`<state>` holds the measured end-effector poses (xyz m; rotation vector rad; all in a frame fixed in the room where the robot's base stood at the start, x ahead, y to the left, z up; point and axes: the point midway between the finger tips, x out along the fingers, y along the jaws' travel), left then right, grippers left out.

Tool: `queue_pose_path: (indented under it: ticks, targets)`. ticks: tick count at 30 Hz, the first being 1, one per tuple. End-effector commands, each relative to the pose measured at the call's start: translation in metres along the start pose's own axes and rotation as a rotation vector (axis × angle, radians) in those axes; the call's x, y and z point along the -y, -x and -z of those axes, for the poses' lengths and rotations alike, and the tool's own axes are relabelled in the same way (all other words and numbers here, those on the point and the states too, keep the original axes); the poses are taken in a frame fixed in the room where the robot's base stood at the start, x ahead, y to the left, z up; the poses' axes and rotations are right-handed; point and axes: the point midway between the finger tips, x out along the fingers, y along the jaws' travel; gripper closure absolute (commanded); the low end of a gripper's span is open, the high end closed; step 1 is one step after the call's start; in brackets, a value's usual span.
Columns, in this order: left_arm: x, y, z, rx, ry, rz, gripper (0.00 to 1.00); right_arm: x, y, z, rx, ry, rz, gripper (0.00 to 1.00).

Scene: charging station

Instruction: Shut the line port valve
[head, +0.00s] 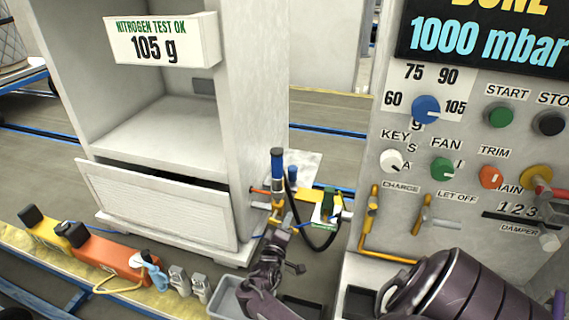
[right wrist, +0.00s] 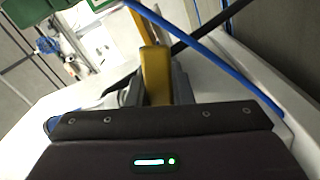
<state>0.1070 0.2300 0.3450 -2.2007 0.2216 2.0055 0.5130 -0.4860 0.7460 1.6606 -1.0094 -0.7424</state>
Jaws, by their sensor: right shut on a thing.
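The line port assembly stands at the middle of the head view, by the white cabinet's right corner. It has an upright blue-and-black cylinder (head: 278,168), a yellow body (head: 308,194) and small brass-coloured fittings. My right gripper (head: 279,228) reaches it from below, its jaws at the lower front of the assembly. In the right wrist view the jaws are shut on a yellow lever (right wrist: 156,72), which looks like the valve's handle. Its far end and pivot are partly hidden, so I cannot tell the valve's setting. My left gripper is not in view.
A control panel (head: 470,215) with knobs and a 1000 mbar display (head: 490,38) stands at right. The white cabinet (head: 260,90) has a 105 g sign (head: 163,40). Tools lie on a yellow ledge (head: 160,300) at lower left. A blue hose (right wrist: 215,65) runs close to the jaws.

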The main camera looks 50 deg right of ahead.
Motion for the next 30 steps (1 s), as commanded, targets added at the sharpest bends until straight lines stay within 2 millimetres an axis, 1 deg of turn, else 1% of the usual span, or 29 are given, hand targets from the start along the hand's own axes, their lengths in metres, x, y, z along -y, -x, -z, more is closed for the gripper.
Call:
queue_pose_path:
  ticks: [1, 3, 12, 20, 30]
  targets:
    - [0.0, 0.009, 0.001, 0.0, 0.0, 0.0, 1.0, -0.008, -0.001, 0.003, -0.002, 0.037, -0.004, 1.0]
    - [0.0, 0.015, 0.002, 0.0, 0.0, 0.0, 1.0, -0.01, -0.001, 0.003, -0.002, 0.09, -0.004, 1.0]
    - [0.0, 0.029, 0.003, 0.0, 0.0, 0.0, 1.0, -0.015, -0.002, 0.004, -0.002, 0.252, -0.005, 1.0]
    - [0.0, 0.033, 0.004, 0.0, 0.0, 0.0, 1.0, -0.015, -0.002, 0.004, -0.001, 0.309, -0.005, 1.0]
    - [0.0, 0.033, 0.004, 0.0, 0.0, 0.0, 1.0, -0.015, -0.002, 0.004, -0.001, 0.319, -0.006, 1.0]
